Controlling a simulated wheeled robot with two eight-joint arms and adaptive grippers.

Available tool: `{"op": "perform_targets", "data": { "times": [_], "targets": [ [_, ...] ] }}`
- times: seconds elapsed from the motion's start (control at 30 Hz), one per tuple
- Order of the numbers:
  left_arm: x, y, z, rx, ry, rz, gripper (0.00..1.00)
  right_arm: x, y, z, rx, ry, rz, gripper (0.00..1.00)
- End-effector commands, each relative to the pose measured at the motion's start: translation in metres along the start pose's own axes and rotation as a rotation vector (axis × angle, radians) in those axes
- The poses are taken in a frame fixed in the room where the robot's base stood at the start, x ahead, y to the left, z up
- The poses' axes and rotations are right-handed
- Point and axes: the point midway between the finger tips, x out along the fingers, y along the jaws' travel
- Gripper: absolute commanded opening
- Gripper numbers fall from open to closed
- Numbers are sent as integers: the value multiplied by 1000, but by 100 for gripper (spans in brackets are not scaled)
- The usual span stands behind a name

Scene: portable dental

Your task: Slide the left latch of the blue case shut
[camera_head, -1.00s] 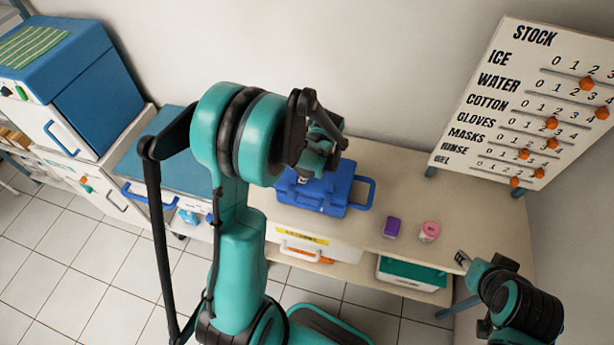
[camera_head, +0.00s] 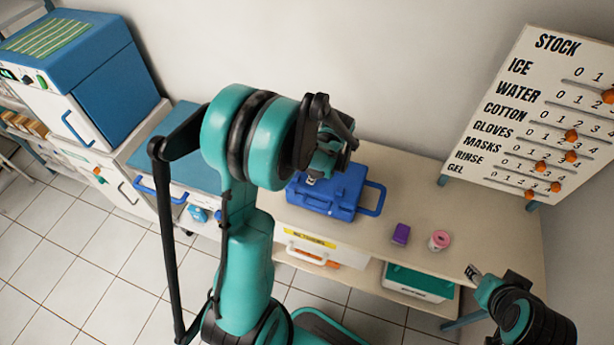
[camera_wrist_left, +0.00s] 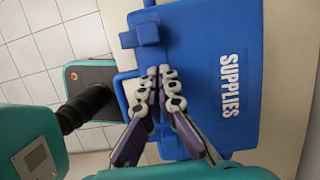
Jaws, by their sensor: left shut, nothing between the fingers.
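The blue case (camera_head: 348,189) stands closed on the bench. In the left wrist view its lid (camera_wrist_left: 215,40) carries a white "SUPPLIES" label. A blue latch block (camera_wrist_left: 147,33) sits on the case's edge at the top of that view; it seems to be the left latch. My left gripper (camera_wrist_left: 161,73) is shut and empty over the same edge, below that block in the picture and apart from it. The fingers cover part of the edge and handle (camera_wrist_left: 122,95). In the head view my left arm hides part of the case. My right gripper (camera_head: 472,271) is off the bench's right front.
A purple box (camera_head: 401,234) and a pink roll (camera_head: 439,240) stand on the bench (camera_head: 425,203) right of the case. A drawer unit (camera_head: 312,248) and a green-lined bin (camera_head: 420,281) are below. The stock board (camera_head: 520,110) rises at the back right.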

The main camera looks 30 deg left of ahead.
Motion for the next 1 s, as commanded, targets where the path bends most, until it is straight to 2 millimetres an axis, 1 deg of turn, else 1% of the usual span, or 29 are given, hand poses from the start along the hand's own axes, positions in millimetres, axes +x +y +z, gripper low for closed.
{"op": "perform_targets", "data": {
  "times": [0.03, 0.07, 0.1, 0.2, 0.3, 0.4, 0.5, 0.7, 1.0],
  "targets": [
    [-1, -1, -10, 5, 0, -1, 0, 3, 0, 2, 0, 0, 0, 40],
    [-4, -2, -13, 3, 0, -1, 0, 2, 0, 2, 0, 0, 0, 40],
    [-19, -1, -10, 0, -1, -1, 0, -3, 0, -2, 0, 0, 0, 40],
    [-45, -1, -9, 1, 0, 0, 0, -9, 0, -6, 0, 0, 0, 40],
    [-66, -1, -9, 0, 0, 0, 0, -13, 0, -9, 0, 0, 0, 40],
    [-83, -1, -9, 0, 0, 0, 0, -16, 0, -12, 0, 0, 0, 40],
    [-94, -1, -9, 0, 0, 1, 0, -18, 0, -13, 0, 0, 0, 40],
    [-103, -1, -10, 0, 0, 1, 0, -19, 0, -13, 0, 0, 0, 40],
    [-102, -1, -10, -1, 0, 1, 0, -18, 0, -13, 0, 0, 0, 40]
  ]
}}
